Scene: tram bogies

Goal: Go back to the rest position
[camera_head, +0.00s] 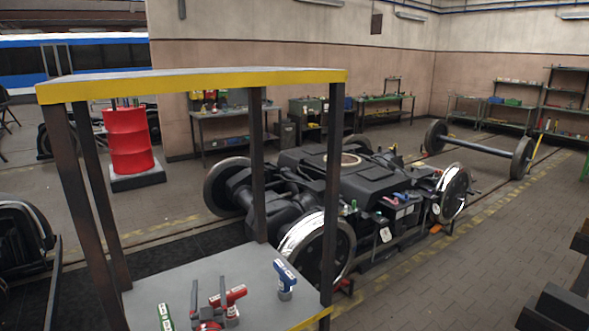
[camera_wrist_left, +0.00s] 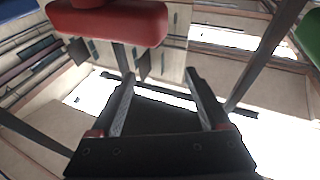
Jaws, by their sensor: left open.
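My left gripper (camera_head: 208,283) is low in the head view, over or at the shelf of the yellow-edged rack (camera_head: 200,80), with its fingers pointing up. In the left wrist view its two grey fingers (camera_wrist_left: 160,76) stand apart with nothing between them. A red tool (camera_head: 236,293) shows beside the fingers in the head view. A red object (camera_wrist_left: 108,24) fills the top left of the wrist view, apart from the fingers. My right gripper is in neither view.
A blue tool (camera_head: 286,276) and a green-and-white item (camera_head: 165,318) are on the grey shelf. Dark rack posts (camera_head: 333,190) rise around the shelf. The bogie (camera_head: 325,175) stands behind, with a red barrel (camera_head: 128,140) to its left.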

